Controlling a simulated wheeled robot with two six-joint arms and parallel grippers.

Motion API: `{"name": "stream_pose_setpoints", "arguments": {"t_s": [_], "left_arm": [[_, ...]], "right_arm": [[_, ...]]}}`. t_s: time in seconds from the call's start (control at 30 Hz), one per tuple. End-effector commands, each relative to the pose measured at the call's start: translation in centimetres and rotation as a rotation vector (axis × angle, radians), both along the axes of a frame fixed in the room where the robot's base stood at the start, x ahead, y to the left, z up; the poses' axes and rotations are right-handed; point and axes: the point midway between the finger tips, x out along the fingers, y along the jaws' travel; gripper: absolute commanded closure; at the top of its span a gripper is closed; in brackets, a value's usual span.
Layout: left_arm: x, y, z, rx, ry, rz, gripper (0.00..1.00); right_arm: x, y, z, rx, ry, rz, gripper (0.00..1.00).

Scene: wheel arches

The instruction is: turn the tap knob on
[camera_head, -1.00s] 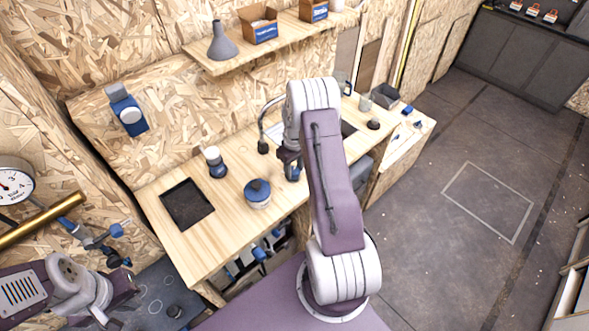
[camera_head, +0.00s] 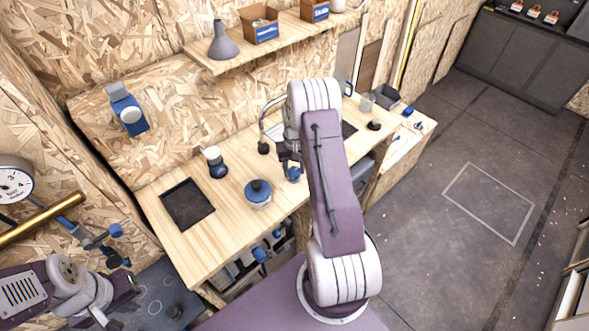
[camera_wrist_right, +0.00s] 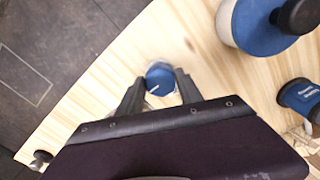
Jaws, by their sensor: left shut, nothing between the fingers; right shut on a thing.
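The blue knob (camera_wrist_right: 160,77) shows between my right fingertips in the right wrist view, above the pale wooden worktop. In the head view the knob (camera_head: 294,173) is a small blue shape below my right gripper (camera_head: 289,157). My right gripper (camera_wrist_right: 158,84) is shut on the knob, with a dark finger on each side. My left gripper (camera_head: 130,287) is at the lower left, shut and empty, away from the knob.
A dark square tray (camera_head: 187,204) lies further left. A shelf (camera_head: 285,38) with boxes is above. A pressure gauge (camera_head: 14,184) and brass pipe (camera_head: 35,222) are at left.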

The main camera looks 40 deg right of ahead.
Motion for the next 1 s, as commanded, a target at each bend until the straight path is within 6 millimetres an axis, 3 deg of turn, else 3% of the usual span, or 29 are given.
{"name": "stream_pose_setpoints", "arguments": {"t_s": [0.33, 0.37, 0.4, 0.43, 0.77, 1.0], "left_arm": [[0.0, 0.0, 0.1, 0.000, 0.000, 0.000, 1.00], [0.0, 0.0, 0.1, 0.000, 0.000, 0.000, 1.00], [0.0, 0.0, 0.1, 0.000, 0.000, 0.000, 1.00], [0.0, 0.0, 0.1, 0.000, 0.000, 0.000, 1.00], [0.0, 0.0, -0.1, 0.000, 0.000, 0.000, 1.00], [0.0, 0.0, -1.4, 0.000, 0.000, 0.000, 1.00]], "right_arm": [[0.5, -0.3, 0.4, -0.008, -0.017, -0.003, 0.98], [0.5, -0.3, 0.4, -0.008, -0.017, -0.003, 0.49], [0.5, -0.3, 0.4, -0.007, -0.015, -0.003, 0.38], [0.4, -0.2, 0.4, -0.006, -0.014, -0.003, 0.36], [0.2, -0.1, 0.5, -0.004, -0.008, -0.002, 0.36], [0.3, -0.2, 5.3, -0.006, -0.013, -0.002, 0.36]]}}
